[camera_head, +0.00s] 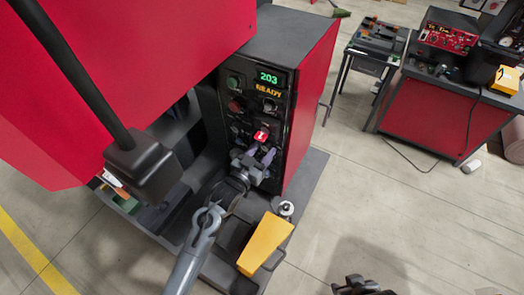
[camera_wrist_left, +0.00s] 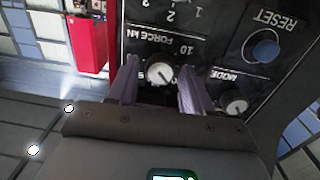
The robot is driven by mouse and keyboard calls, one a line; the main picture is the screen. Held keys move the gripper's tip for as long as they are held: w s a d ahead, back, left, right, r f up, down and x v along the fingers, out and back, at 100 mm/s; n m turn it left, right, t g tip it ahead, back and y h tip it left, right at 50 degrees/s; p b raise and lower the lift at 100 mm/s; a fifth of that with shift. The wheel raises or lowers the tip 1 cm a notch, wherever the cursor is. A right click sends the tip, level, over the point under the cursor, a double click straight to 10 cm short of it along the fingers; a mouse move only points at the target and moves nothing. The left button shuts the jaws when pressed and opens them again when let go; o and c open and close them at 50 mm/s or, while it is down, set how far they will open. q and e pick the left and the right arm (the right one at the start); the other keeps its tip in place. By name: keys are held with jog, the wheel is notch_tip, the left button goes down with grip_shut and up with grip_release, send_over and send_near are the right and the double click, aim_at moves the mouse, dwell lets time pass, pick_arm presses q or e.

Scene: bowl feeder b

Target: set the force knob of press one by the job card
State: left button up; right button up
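The control panel (camera_head: 262,110) of the press is black and shows a green "203" and "READY". In the left wrist view the force knob (camera_wrist_left: 160,73), with a pale pointer line, sits under the upside-down label "FORCE kN". My left gripper (camera_wrist_left: 158,85) is open, with one finger on each side of the knob and gaps to both. In the head view my left gripper (camera_head: 258,160) is at the panel's lower part and hides the knob. My right gripper (camera_head: 362,287) shows only partly at the bottom edge; its fingers are unclear. I cannot make out a readable job card.
The mode knob (camera_wrist_left: 234,105) and blue reset button (camera_wrist_left: 262,48) are close to the right finger.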

pick_arm(q)
jog(key=shift+o, duration=0.6)
jog(key=shift+s+a, duration=0.1)
jog(key=b+v, duration=0.1)
jog(key=v, duration=0.9)
jog(key=shift+s+b, duration=0.25)
jog(key=shift+b, duration=0.15)
jog(key=shift+a, duration=0.15)
